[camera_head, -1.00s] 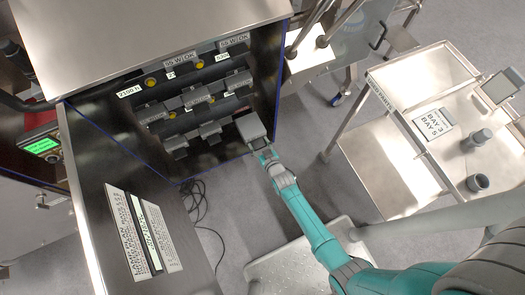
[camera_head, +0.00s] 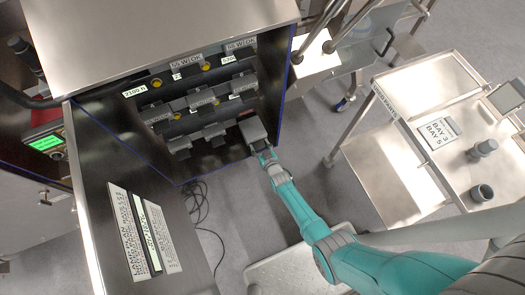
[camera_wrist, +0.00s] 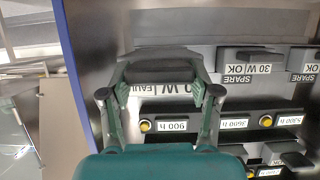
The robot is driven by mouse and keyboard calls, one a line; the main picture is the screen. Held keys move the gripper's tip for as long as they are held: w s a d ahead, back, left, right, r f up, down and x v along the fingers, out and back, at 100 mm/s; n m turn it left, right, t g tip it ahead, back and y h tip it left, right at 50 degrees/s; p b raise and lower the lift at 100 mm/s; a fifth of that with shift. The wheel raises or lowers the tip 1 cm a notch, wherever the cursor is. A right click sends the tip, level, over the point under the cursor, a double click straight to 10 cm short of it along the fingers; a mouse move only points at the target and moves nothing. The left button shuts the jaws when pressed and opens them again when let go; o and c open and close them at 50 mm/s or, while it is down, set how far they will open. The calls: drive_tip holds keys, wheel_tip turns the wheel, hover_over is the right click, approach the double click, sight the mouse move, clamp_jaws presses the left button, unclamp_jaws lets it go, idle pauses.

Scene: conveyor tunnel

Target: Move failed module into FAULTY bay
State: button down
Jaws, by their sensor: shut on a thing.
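My gripper (camera_head: 261,149) is shut on a grey module (camera_head: 252,130) at the lower right of the open cabinet's rack (camera_head: 215,105). In the wrist view, the fingers of my gripper (camera_wrist: 160,88) stand on both sides of the module's dark handle (camera_wrist: 160,72). A white label (camera_wrist: 168,89) between the fingers is partly covered; "W" and "FAUL" can be read. The module appears at the mouth of a rack opening; how deep it sits is hard to tell. No separate bay marked FAULTY can be read clearly in the head view.
Several other modules with labels and yellow knobs fill the rack (camera_wrist: 265,120). The cabinet's open door (camera_head: 145,215) is at left with printed sheets. A steel cart (camera_head: 430,110) with a "BAY 3 BAY 5" card (camera_head: 438,132) stands right. Cables (camera_head: 197,205) lie on the floor.

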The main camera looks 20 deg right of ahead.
sight(252, 129)
drive_tip(key=shift+w, duration=0.5)
drive_tip(key=shift+w+r, duration=0.1)
drive_tip(key=shift+w, duration=0.05)
idle(0.6)
drive_tip(key=shift+w, duration=4.2)
drive_tip(key=shift+s, duration=0.1)
drive_tip(key=shift+c, duration=0.9)
unclamp_jaws()
drive_tip(key=shift+s, duration=0.15)
